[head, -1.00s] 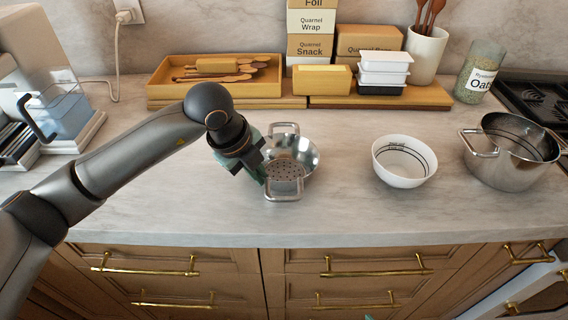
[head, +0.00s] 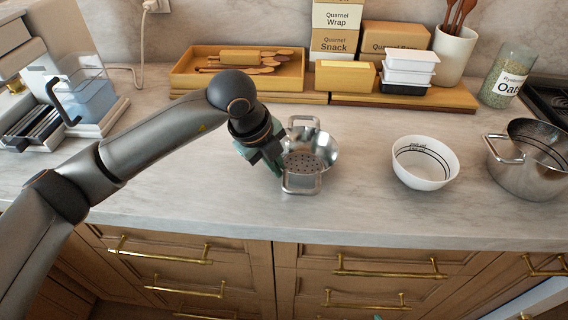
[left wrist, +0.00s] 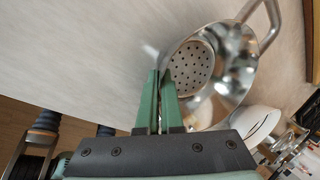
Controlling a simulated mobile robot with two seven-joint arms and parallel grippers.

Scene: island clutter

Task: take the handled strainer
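The handled strainer (head: 322,148) is a shiny metal bowl with a perforated bottom and two loop handles, standing on the counter in the head view. In the left wrist view the strainer (left wrist: 236,74) lies just beyond the fingertips. My left gripper (head: 279,167) is at the strainer's left side. In the left wrist view its green fingers (left wrist: 161,76) are nearly together, with the strainer's rim appearing to pass between them. The exact contact is partly hidden. Only a small green tip, perhaps of my right gripper (head: 378,317), shows at the bottom edge.
A white bowl (head: 425,163) and a metal pot (head: 530,165) stand to the right. Behind are a wooden tray (head: 190,82) with utensils, a yellow block (head: 345,77) and stacked white containers (head: 409,66). The counter in front of the strainer is clear.

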